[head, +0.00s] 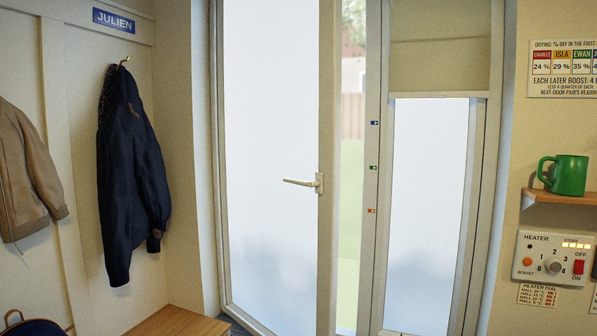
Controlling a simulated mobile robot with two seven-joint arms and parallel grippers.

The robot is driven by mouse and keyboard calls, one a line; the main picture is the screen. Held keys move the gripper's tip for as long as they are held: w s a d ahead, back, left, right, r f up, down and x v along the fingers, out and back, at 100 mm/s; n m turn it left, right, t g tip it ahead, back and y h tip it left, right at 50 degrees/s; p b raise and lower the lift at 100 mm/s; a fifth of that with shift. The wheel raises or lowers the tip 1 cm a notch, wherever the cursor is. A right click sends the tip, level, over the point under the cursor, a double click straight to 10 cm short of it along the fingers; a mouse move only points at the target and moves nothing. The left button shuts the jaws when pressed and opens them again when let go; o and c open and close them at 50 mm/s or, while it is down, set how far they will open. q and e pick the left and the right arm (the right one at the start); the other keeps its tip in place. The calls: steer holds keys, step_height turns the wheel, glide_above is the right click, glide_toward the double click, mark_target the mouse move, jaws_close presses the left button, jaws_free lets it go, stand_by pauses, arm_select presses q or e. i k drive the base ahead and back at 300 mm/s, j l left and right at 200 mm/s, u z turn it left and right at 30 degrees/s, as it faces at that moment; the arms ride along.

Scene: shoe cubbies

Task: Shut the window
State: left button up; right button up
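A tall narrow window (430,210) stands right of the door, with a frosted lower pane under a pale rail (437,95). Above the rail is a beige-olive area (440,65); I cannot tell whether it is glass, a blind or an opening, nor whether the window is shut. Left of it is a large frosted door (270,120) with a lever handle (305,183). A strip between door and post (376,250) shows grass and a fence outside; the door looks ajar. Neither of my grippers is in view.
A dark jacket (130,180) and a tan jacket (27,175) hang on the left wall. A wooden bench (180,322) is below. At right are a green mug (568,176) on a shelf (560,197), a heater panel (553,257) and a drying chart (563,68).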

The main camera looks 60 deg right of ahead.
mark_target(276, 65)
steer(key=i+l+z, duration=0.1)
steer(key=z, duration=1.6)
